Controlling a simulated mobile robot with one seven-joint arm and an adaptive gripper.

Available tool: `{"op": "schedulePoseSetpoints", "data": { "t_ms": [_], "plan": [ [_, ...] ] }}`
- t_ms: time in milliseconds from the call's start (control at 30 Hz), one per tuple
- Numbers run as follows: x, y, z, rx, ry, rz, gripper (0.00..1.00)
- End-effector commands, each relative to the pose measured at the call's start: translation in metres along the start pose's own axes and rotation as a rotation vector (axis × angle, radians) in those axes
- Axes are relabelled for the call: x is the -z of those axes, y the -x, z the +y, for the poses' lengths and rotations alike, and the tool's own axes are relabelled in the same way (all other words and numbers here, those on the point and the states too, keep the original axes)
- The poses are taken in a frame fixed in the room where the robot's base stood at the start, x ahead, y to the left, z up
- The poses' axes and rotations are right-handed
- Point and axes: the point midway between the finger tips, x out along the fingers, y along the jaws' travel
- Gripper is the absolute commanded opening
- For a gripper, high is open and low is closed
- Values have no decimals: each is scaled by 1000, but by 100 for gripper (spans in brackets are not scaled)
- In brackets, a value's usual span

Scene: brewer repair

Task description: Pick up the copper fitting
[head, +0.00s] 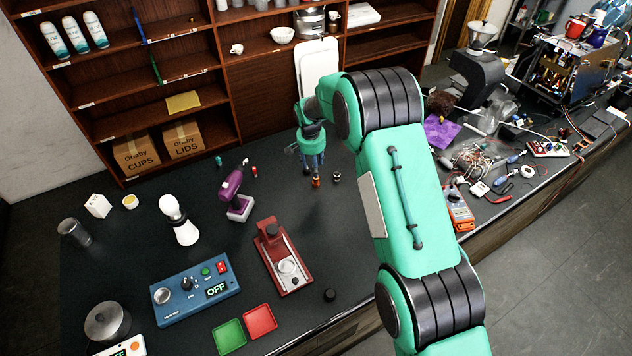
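The copper fitting (316,182) is a small orange-brown piece on the dark countertop, near the back middle. My gripper (314,170) points down directly over it, with the fingertips at or just above its top. I cannot tell whether the fingers touch the fitting or how far apart they are. The fingers partly cover the fitting's upper end.
A small metal part (337,177) lies just right of the fitting. A purple drill (233,192) stands to the left, with small red and teal items behind it. A red press (283,260) and a blue control box (195,291) sit nearer. Clear counter lies in front.

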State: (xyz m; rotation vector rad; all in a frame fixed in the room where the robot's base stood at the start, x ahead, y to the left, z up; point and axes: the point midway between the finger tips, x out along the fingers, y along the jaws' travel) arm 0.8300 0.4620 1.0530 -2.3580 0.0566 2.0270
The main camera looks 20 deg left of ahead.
Motion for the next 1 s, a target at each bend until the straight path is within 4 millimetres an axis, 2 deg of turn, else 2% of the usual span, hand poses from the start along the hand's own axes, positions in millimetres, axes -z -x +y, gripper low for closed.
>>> {"op": "schedulePoseSetpoints", "data": {
  "t_ms": [100, 300, 1000],
  "plan": [
    [-1, -18, 1, -2, 0, -3, 48],
    [0, -36, 0, -1, 0, -1, 48],
    [0, -49, 2, -2, 0, -2, 48]
  ]
}}
